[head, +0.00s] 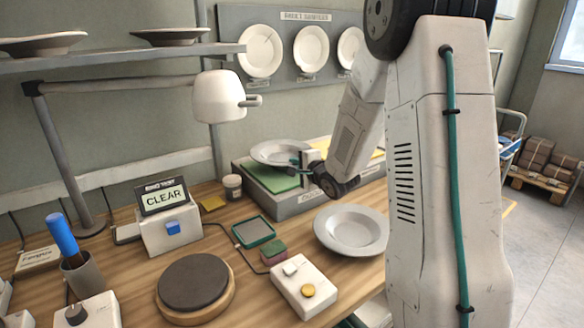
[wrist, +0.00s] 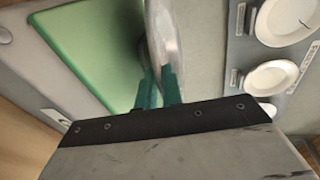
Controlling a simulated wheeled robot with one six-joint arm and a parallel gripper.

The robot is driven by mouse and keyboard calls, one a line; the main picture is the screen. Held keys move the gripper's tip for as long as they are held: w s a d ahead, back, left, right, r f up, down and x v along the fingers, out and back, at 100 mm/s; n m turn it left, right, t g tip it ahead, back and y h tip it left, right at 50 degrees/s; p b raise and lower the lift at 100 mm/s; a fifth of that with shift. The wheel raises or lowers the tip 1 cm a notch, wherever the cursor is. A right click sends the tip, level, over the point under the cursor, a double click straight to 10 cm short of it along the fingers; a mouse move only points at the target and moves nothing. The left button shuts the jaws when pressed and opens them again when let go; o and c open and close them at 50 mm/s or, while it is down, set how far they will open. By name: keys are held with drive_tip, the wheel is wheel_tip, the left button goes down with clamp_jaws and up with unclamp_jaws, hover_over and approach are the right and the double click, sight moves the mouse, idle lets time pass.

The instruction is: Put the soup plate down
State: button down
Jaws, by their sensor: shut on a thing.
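The soup plate (head: 276,151) is light grey and roughly level in the head view. It is over the green pad (head: 266,176) on a grey box near the back wall. My gripper (head: 300,161) is shut on the plate's right rim. In the wrist view, the green-tipped fingers (wrist: 159,88) pinch the plate (wrist: 163,28), seen nearly edge-on beside the green pad (wrist: 88,45). A dark shadow lies on the pad by the plate. I cannot tell whether the plate touches the pad.
Another grey plate (head: 352,230) lies on the wooden table in front of the box. A round dark turntable (head: 194,279), a "CLEAR" display (head: 163,197) and a white button box (head: 306,290) stand nearby. A white lamp-like head (head: 218,97) hangs left of the box. Plates (head: 260,50) hang behind.

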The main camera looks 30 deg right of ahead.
drive_tip(key=shift+d+f, duration=0.35)
drive_tip(key=shift+f, duration=0.15)
drive_tip(key=shift+s+d, duration=0.1)
drive_tip(key=shift+d, duration=0.1)
drive_tip(key=c, duration=1.5)
unclamp_jaws()
drive_tip(key=shift+f, duration=0.1)
drive_tip(key=shift+a, duration=0.1)
